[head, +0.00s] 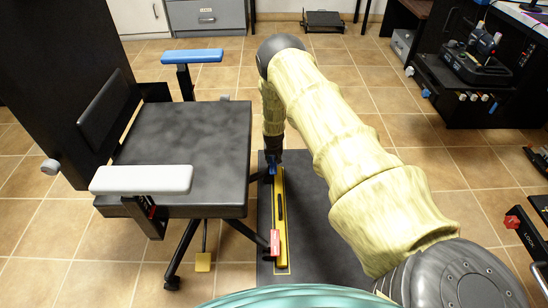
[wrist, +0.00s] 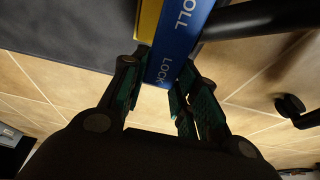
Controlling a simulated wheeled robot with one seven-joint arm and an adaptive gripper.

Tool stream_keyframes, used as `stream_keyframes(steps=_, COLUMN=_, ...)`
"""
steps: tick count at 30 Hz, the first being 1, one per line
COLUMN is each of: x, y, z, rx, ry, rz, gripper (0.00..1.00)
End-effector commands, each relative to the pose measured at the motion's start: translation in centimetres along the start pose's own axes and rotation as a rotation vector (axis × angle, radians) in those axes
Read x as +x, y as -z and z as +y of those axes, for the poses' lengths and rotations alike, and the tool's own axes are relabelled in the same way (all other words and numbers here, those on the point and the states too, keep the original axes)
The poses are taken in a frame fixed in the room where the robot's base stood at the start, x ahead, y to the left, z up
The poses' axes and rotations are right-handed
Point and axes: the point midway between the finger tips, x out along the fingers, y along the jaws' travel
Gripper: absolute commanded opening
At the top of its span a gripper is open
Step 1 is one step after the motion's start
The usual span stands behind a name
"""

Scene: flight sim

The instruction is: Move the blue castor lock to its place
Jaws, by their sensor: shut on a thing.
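The blue castor lock (wrist: 180,38) shows in the wrist view as a blue bar with the words ROLL and LOCK on it. Its lower end sits between the teal-padded fingers of my gripper (wrist: 161,92), which is shut on it. In the head view my gripper (head: 272,158) points down at the far end of a yellow rail (head: 281,215) on the dark floor mat. A small part of the blue lock (head: 271,169) shows just below the fingers; the arm and fingers hide the rest. A red block (head: 275,242) sits at the rail's near end.
A black chair seat (head: 185,150) stands close left of the rail, with a white armrest (head: 140,180) and a blue armrest (head: 192,56). A black bench (head: 480,85) stands at right. Tiled floor beyond the mat is mostly clear.

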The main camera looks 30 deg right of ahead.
Motion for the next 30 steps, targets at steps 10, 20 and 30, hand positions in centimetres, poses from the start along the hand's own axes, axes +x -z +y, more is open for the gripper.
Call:
stream_keyframes(steps=10, x=1.0, y=0.1, z=0.2, rx=0.000, ry=-0.001, rz=-0.161, gripper=0.06)
stream_keyframes(steps=20, x=1.3, y=0.1, z=0.3, rx=0.002, ry=-0.002, rz=-0.273, gripper=0.06)
stream_keyframes(steps=30, x=1.2, y=0.1, z=0.4, rx=0.001, ry=-0.003, rz=-0.282, gripper=0.06)
